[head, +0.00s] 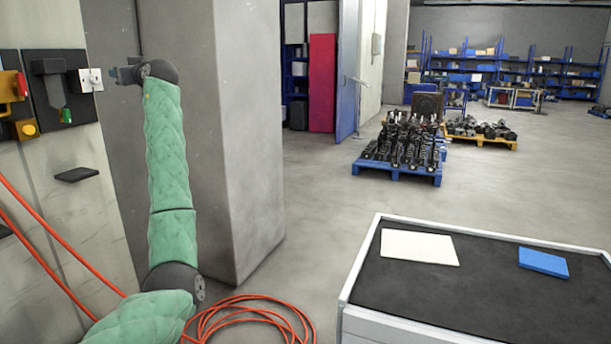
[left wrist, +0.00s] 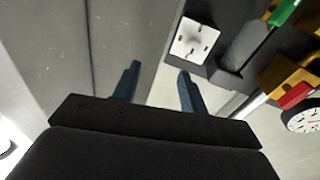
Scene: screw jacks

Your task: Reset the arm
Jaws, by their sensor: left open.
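My left arm, in a green quilted cover, rises from the bottom of the head view. Its gripper (head: 122,74) is beside the wall panel at the upper left, close to the white wall plate (head: 91,80). In the left wrist view the left gripper (left wrist: 158,72) shows two blue-grey fingers, apart with nothing between them. The white plate (left wrist: 194,40) is just beyond the right finger in that view. I cannot tell if they touch. My right gripper is in neither view.
A dark bracket (head: 50,85) and a yellow-and-red device (head: 14,88) are on the wall. A concrete pillar (head: 235,140) stands right of my arm. An orange cable (head: 240,318) lies coiled on the floor. A cart (head: 440,300) carries a white sheet (head: 419,246) and blue block (head: 543,262).

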